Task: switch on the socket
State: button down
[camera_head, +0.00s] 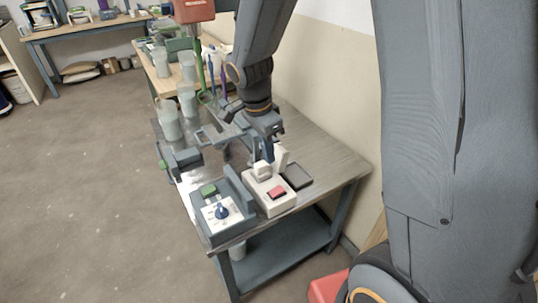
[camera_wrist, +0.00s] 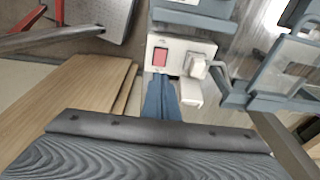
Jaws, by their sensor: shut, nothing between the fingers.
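The socket is a white box (camera_head: 270,200) on the near end of the metal-topped bench, with a red rocker switch (camera_head: 277,192) on its top. It also shows in the wrist view (camera_wrist: 178,43), with the red switch (camera_wrist: 160,57) at its left. A white plug-like block (camera_head: 262,170) stands on the box behind the switch. My gripper (camera_head: 269,158) is shut and empty, pointing down by the back of the box. In the wrist view the closed fingertips (camera_wrist: 160,76) appear right beside the switch's lower edge. Whether they touch the box is unclear.
A grey machine with a blue knob (camera_head: 222,211) and green button (camera_head: 208,190) stands left of the socket. A dark flat pad (camera_head: 297,177) lies to its right. Pale cups (camera_head: 187,99) stand farther back. The floor at left is open.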

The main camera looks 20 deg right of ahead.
aim_at(281, 188)
jog(key=shift+w+d+b, duration=0.1)
jog(key=shift+d+b, duration=0.05)
jog(key=shift+b, duration=0.35)
jog(key=d+b, duration=0.1)
jog(key=b, duration=0.2)
jog(key=shift+d+r, duration=0.1)
jog(key=f, duration=0.4)
jog(key=d+f+p, duration=0.1)
jog(key=f, duration=0.4)
jog(key=d+f+p, duration=0.1)
jog(key=f, duration=0.3)
jog(key=shift+w+d+f, duration=0.15)
jog(key=shift+w+f, duration=0.15)
jog(key=shift+f, duration=0.1)
